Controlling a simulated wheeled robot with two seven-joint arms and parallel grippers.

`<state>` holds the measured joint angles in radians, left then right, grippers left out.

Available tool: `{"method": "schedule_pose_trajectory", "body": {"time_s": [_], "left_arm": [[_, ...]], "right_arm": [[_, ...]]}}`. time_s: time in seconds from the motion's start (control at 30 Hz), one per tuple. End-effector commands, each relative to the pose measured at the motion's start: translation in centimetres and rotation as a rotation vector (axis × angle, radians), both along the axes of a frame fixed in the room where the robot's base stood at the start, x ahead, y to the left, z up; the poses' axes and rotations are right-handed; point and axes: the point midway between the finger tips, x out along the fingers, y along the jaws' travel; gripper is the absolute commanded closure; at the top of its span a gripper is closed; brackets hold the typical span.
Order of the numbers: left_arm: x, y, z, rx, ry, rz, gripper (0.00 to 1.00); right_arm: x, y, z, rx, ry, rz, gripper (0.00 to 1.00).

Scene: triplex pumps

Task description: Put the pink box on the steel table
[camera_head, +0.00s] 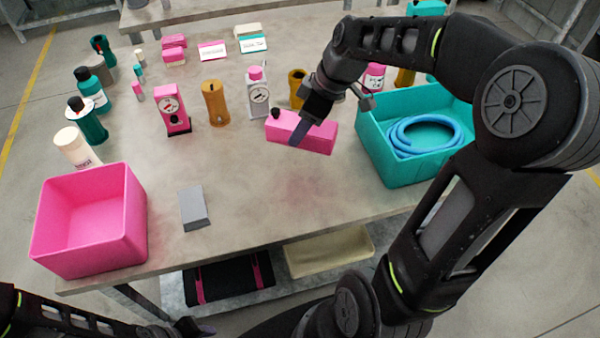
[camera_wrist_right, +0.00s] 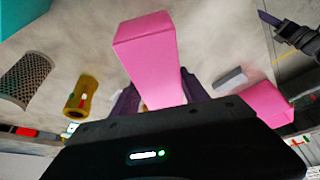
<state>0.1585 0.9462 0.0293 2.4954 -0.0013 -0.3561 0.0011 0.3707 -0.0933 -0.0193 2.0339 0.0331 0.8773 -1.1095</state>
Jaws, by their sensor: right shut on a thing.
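The pink box (camera_head: 318,138) is a long solid block at the middle right of the worktop in the head view. My right gripper (camera_head: 297,132) is shut on it near its left part. In the right wrist view the pink box (camera_wrist_right: 148,55) sticks out from between the two dark purple fingers of my right gripper (camera_wrist_right: 160,95). Whether it touches the worktop or hangs just above it I cannot tell. The grey worktop (camera_head: 270,200) lies under it. My left gripper (camera_head: 195,328) is at the bottom left, in front of the table; its jaws do not show clearly.
An open pink bin (camera_head: 135,215) stands at the front left, a grey block (camera_head: 194,208) beside it. A teal bin (camera_head: 385,172) with a blue hose is close right of the pink box. Bottles and pumps stand behind. Another table (camera_head: 200,12) is at the back. The front middle is clear.

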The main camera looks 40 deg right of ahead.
Motion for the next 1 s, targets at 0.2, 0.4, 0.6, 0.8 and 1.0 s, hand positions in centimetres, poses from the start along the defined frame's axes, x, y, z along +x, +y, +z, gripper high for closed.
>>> {"method": "schedule_pose_trajectory", "body": {"time_s": [0.2,0.4,0.6,0.8,1.0], "left_arm": [[0.0,0.0,-0.2,0.000,-0.001,0.000,0.72],[0.0,0.0,-0.3,0.000,-0.001,0.000,0.72],[0.0,0.0,-0.3,0.000,-0.001,0.000,0.72],[0.0,0.0,-0.2,0.000,-0.001,0.000,0.72],[0.0,0.0,0.0,0.000,-0.001,0.000,0.72]], "right_arm": [[-1.3,0.9,0.5,0.000,-0.002,0.389,0.95],[-1.8,1.5,0.9,-0.001,-0.001,0.573,0.95],[-1.9,1.6,0.9,-0.003,-0.002,0.590,0.95],[-1.9,1.6,0.6,-0.002,0.000,0.589,0.95],[-1.9,1.5,-2.5,0.000,0.002,0.588,0.95]]}}
